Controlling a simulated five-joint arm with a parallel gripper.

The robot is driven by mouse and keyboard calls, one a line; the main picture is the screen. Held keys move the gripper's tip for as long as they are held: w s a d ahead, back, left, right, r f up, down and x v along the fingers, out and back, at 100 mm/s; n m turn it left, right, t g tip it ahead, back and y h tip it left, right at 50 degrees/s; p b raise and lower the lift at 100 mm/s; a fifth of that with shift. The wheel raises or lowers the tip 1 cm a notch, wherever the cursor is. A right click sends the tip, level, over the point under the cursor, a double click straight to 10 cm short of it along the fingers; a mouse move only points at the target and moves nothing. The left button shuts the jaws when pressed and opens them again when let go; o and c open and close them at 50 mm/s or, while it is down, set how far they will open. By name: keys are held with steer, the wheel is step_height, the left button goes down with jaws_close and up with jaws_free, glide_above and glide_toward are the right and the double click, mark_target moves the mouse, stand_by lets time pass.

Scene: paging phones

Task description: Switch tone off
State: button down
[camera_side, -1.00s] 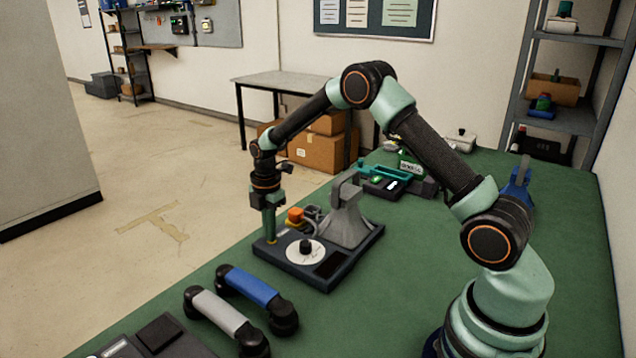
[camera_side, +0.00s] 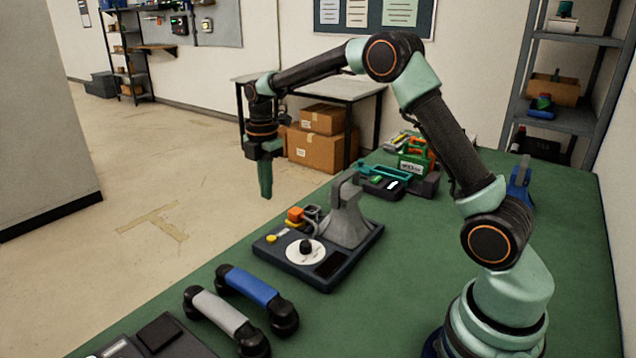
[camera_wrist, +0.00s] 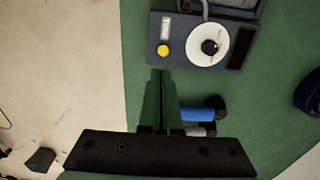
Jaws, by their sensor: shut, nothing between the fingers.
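In the wrist view the base (camera_wrist: 178,57) shows the yellow button (camera_wrist: 163,50) and the dial (camera_wrist: 207,46).
A blue handset (camera_side: 250,288) and a grey handset (camera_side: 218,312) lie in front of the base. A dark device (camera_side: 160,335) is at the near edge. Teal and green devices (camera_side: 388,175) stand behind.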

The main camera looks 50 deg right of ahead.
steer(key=shift+r, duration=0.95)
steer(key=s+a+r+m+t, duration=0.3)
steer(key=s+a+r+m, duration=0.1)
steer(key=s+r+m, duration=0.7)
steer(key=s+a+f+m+t, duration=0.2)
steer(key=s+m, duration=0.5)
steer(key=s, duration=0.4)
steer(key=shift+f, duration=0.6)
